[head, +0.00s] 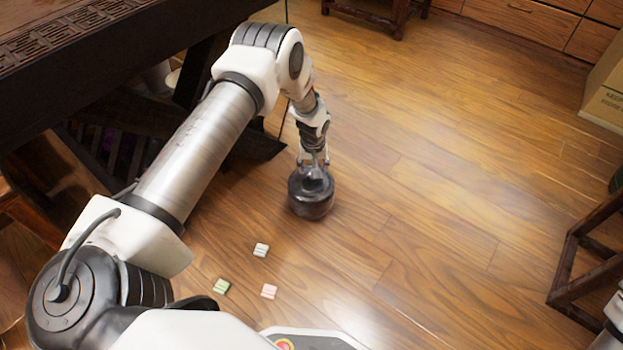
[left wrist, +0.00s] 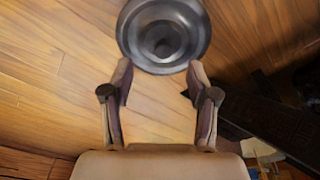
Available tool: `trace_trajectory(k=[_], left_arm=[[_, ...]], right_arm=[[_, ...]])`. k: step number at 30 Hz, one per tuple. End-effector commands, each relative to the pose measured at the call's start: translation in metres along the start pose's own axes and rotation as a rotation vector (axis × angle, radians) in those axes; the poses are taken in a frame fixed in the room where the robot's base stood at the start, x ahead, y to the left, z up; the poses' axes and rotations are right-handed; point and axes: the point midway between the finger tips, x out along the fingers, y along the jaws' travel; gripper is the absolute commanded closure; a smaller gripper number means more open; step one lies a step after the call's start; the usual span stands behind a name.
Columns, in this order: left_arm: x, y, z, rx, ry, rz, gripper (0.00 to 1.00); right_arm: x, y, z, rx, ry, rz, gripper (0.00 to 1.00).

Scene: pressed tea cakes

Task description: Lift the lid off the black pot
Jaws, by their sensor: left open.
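The black pot (head: 311,205) stands on the wooden floor near the middle of the head view. It also shows from above in the left wrist view (left wrist: 136,38) as a round, shiny grey-black form with a dark centre. I cannot tell the lid's edge or knob clearly from the pot body. My left gripper (head: 313,162) points down just over the pot's top in the head view. In the left wrist view the gripper (left wrist: 159,72) has its fingers apart, with nothing between them, and the pot lies beyond the fingertips. My right gripper is not in view.
A dark table (head: 90,75) is at upper left, a cardboard box (head: 606,100) at right, and a wooden frame (head: 580,255) at lower right. Floor right of the pot is clear.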

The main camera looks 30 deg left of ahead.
Motion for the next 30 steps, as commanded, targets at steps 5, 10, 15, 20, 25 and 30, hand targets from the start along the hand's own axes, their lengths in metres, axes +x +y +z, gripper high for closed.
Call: trace_trajectory(k=[5,10,15,20,25,30], left_arm=[[0.024,-0.002,-0.018,-0.037,0.014,-0.015,0.41],[0.044,-0.003,-0.017,-0.035,0.014,-0.015,0.41],[0.076,-0.005,-0.011,-0.035,0.013,-0.015,0.41],[0.089,-0.005,-0.013,-0.036,0.016,-0.014,0.41],[0.087,-0.005,-0.013,-0.035,0.015,-0.014,0.41],[0.087,-0.005,-0.013,-0.035,0.015,-0.014,1.0]], right_arm=[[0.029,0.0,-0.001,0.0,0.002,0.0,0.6],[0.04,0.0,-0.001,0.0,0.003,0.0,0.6],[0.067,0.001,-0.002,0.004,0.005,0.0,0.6],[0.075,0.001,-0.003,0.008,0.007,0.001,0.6],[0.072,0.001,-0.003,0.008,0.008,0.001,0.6],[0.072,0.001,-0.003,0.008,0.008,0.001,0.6]])
